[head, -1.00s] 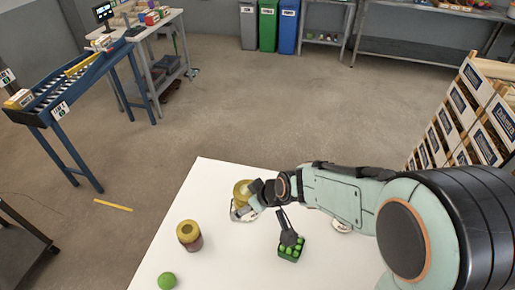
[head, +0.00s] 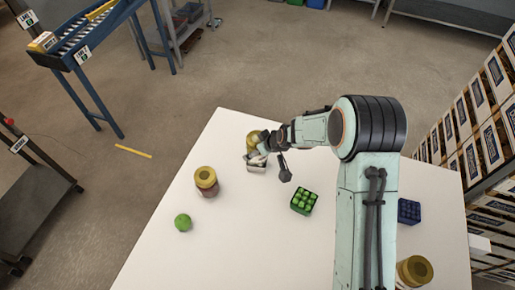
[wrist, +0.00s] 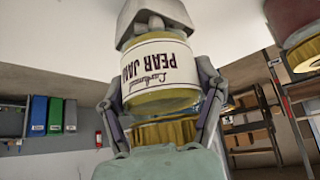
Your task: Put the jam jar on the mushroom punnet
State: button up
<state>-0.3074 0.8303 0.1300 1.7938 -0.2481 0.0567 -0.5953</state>
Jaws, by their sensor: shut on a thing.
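The jam jar, labelled "PEAR JAM" (wrist: 158,66), has a yellow lid (wrist: 165,132) and appears upside down in the wrist view. In the head view the jar (head: 252,139) is at the table's far left corner. My gripper (head: 262,148) is shut on it, with one finger on each side in the wrist view (wrist: 162,100). The mushroom punnet (head: 256,167) is a small grey-white tray directly under the jar. Its grey edge (wrist: 150,35) meets the jar's base in the wrist view, where pale mushrooms show; whether the jar's weight rests there I cannot tell.
On the white table (head: 240,240) stand a brown-red jar with a yellow lid (head: 206,182), a green ball-like fruit (head: 183,222), a green punnet (head: 303,201), a blue punnet (head: 409,211) and another yellow-lidded jar (head: 414,272). Stacked crates (head: 480,120) stand at the right.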

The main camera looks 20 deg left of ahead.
jog(key=shift+f, duration=0.15)
jog(key=o, duration=1.2)
jog(key=s+d+r+m+h, duration=0.1)
jog(key=s+d+r, duration=0.3)
jog(key=d+r, duration=0.25)
jog(key=s+d+r+m+h, duration=0.1)
jog(key=s+d+r, duration=0.2)
jog(key=d+r, duration=0.35)
jog(key=s+d+r+m+g+h, duration=0.1)
jog(key=s+d+r+m, duration=0.1)
jog(key=s, duration=0.5)
jog(key=s+d+r+m+g+h, duration=0.1)
jog(key=s+d+r+m, duration=0.1)
jog(key=s+d+m, duration=0.2)
jog(key=s+d+r+m+g+h, duration=0.1)
jog(key=s+d, duration=0.4)
jog(key=s, duration=0.5)
jog(key=shift+s+d+r+m+g, duration=0.25)
jog(key=shift+r+m, duration=0.25)
jog(key=shift+m, duration=0.4)
jog(key=shift+a, duration=0.1)
